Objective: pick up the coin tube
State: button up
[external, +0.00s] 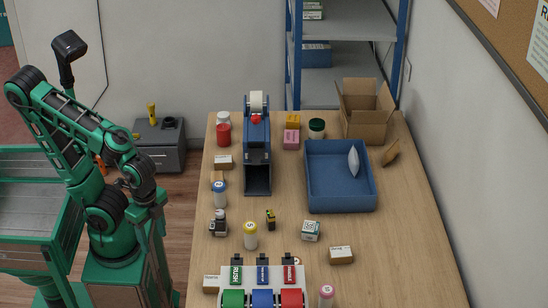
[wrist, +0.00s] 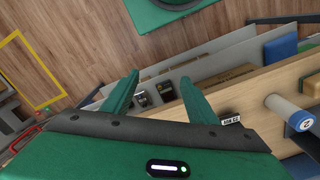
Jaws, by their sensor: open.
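Several tubes with coloured, numbered caps stand upright on the wooden counter (external: 410,225). One has a blue cap (external: 219,193), one a yellow cap (external: 250,235) and one a pink cap (external: 326,296) at the front edge of the picture. I cannot tell which one the task means. The blue-capped tube marked 2 also shows at the right in the wrist view (wrist: 300,120). My gripper (wrist: 158,88) is open with nothing between its fingers, apart from the tubes and off the counter's left side. Its fingers are hard to make out in the external view.
A blue tray (external: 340,208) holding a pale packet, an open cardboard box (external: 368,122) and a tape dispenser (external: 257,150) stand farther back. Small boxes and a dark bottle (external: 219,224) sit near the tubes. The counter's right side is mostly clear.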

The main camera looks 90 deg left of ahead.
notch_tip(320, 180, up, 6)
jog(key=m+y, duration=0.1)
jog(key=m, duration=1)
send_over(220, 193)
jog(key=shift+s+a+r, duration=0.15)
jog(key=shift+a+r, duration=0.05)
jog(key=shift+a, duration=0.05)
jog(key=shift+a+f+y, duration=0.15)
jog(key=shift+a+y, duration=0.05)
jog(key=shift+y, duration=0.1)
jog(key=f, duration=0.3)
jog(key=a+f, duration=0.1)
jog(key=f, duration=0.6)
jog(key=shift+a+f, duration=0.15)
jog(key=shift+a, duration=0.2)
jog(key=c, duration=1.2)
